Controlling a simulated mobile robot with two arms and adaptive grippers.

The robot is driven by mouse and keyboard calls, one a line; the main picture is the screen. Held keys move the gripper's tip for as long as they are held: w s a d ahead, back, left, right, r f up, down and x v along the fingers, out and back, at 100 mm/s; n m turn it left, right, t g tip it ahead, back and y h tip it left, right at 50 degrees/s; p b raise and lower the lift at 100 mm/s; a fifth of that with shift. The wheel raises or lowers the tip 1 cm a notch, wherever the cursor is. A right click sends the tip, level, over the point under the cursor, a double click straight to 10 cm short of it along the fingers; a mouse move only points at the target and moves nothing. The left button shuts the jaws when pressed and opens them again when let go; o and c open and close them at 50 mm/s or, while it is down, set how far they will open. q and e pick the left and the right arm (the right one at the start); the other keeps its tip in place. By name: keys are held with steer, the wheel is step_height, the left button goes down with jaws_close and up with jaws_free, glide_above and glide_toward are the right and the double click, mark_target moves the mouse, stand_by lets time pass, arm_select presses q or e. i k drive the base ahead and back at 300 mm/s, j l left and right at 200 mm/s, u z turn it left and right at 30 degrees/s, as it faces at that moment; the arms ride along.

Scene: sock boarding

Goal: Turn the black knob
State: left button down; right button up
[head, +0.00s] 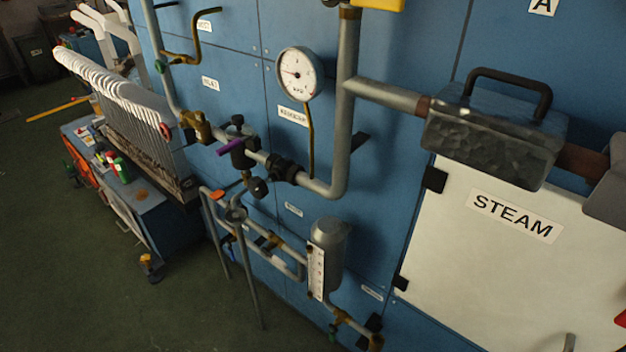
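A small round black knob (258,187) sits on the valve piping in the middle of the head view, just below the grey pipe. Black fittings (284,168) are on the pipe to its right, and a purple lever (231,146) is above it to the left. Which of these black parts the task names I cannot tell for sure; the round one looks most like a knob. Neither of my grippers shows in the head view, and nothing is touching the knob.
A pressure gauge (299,73) stands above the piping on the blue panel (400,130). A dark block with a handle (495,145) juts out above a white STEAM door (480,260). A blue cart (160,215) stands left. Green floor (70,290) is clear at lower left.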

mark_target(257, 186)
steer(key=i+j+z, duration=0.1)
steer(key=j+z, duration=0.15)
steer(key=z, duration=0.15)
steer(key=i+j+z, duration=0.1)
steer(key=j+z, duration=0.15)
steer(key=z, duration=0.15)
steer(key=j+z, duration=0.3)
steer(key=z, duration=0.15)
steer(key=j+z, duration=0.6)
steer(key=z, duration=0.2)
